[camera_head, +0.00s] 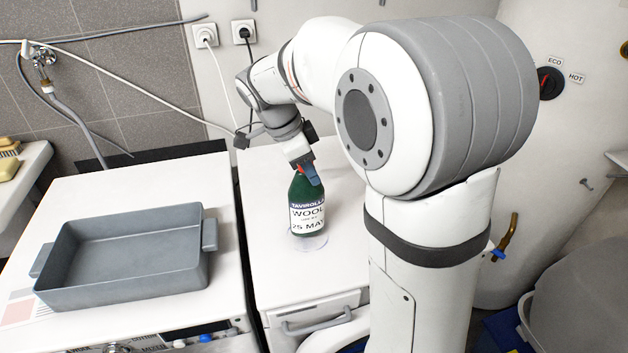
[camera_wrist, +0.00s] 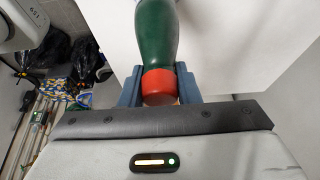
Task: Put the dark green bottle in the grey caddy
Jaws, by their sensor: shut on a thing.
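The dark green bottle (camera_head: 306,208) stands upright on the right-hand white top in the head view, with a white label and a clear ring-like patch at its base. My gripper (camera_head: 308,172) is at its top from above. In the wrist view the bottle (camera_wrist: 155,35) has a red cap, and the blue fingers of my gripper (camera_wrist: 159,88) are shut on it from both sides. The grey caddy (camera_head: 130,262) is an open, empty tray with two end handles on the left-hand white top. I cannot tell whether the bottle's base touches the surface.
A narrow dark gap (camera_head: 243,262) runs between the two white tops. A white sink edge with yellow sponges (camera_head: 8,165) is at far left. Sockets (camera_head: 205,34) with hanging cables and a hose are on the wall behind. A grey bin (camera_head: 580,290) stands at right.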

